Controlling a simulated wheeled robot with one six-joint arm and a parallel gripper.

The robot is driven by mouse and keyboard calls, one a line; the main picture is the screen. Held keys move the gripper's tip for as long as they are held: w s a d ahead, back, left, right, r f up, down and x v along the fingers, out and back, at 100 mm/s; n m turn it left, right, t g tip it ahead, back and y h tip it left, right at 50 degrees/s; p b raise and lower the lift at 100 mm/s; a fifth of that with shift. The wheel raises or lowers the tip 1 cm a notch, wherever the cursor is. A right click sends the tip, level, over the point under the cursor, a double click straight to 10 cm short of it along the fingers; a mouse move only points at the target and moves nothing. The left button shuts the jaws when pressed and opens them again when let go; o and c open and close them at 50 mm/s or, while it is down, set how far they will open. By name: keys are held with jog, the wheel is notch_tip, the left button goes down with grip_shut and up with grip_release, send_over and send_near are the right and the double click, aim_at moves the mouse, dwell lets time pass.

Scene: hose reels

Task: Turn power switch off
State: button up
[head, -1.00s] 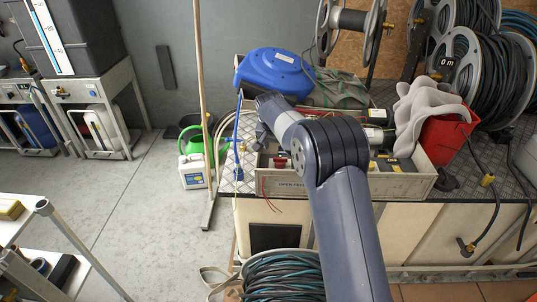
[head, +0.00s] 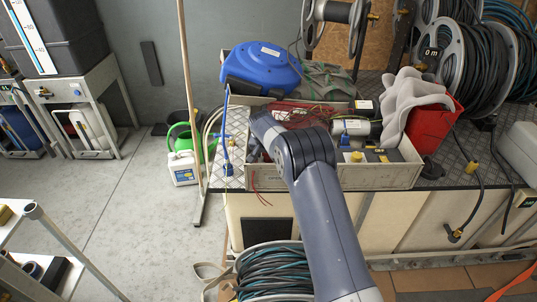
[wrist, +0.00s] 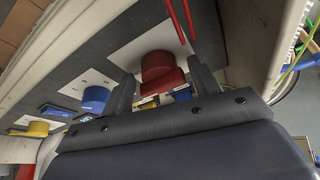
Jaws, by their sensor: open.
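A red knob (wrist: 158,70) sits on a white plate in the wrist view. I take it for the power switch, though no label on it is readable. My gripper (wrist: 161,88) is open, with one dark finger on each side of the red knob. I cannot tell whether the fingers touch it. In the head view, the knob and my gripper are hidden behind my arm, at the left part of the grey open box (head: 330,178) on the bench.
A blue knob (wrist: 95,98) and a yellow knob (wrist: 38,129) stand beside the red one. A red wire (wrist: 176,20) hangs close by. A blue hose reel (head: 262,68), grey cloth and red bucket (head: 438,122) surround the box.

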jog(key=shift+c, duration=0.5)
jog(key=c, duration=0.6)
jog(key=shift+n, duration=0.3)
jog(key=shift+d+n+y+b, duration=0.15)
jog(key=shift+n+y+b, duration=0.45)
jog(key=shift+n, duration=0.6)
jog(key=n+y, duration=0.1)
jog(key=n, duration=0.1)
jog(key=n+b, duration=0.1)
jog(key=n, duration=0.1)
jog(key=shift+d+n+y, duration=0.15)
jog(key=shift+n+y, duration=0.15)
jog(key=shift+y, duration=0.1)
jog(key=n+y, duration=0.1)
jog(key=n, duration=0.1)
jog(key=n+g+b, duration=0.1)
jog(key=n, duration=0.2)
jog(key=shift+w+d+y, duration=0.1)
jog(key=shift+w+y, duration=0.05)
jog(key=shift+y, duration=0.25)
jog(key=n+g, duration=0.1)
jog(key=n, duration=0.1)
jog(key=n+g+p, duration=0.1)
jog(key=n, duration=0.2)
jog(key=shift+w+d+y, duration=0.1)
jog(key=shift+w+y, duration=0.05)
jog(key=shift+y, duration=0.15)
jog(key=shift+n, duration=0.3)
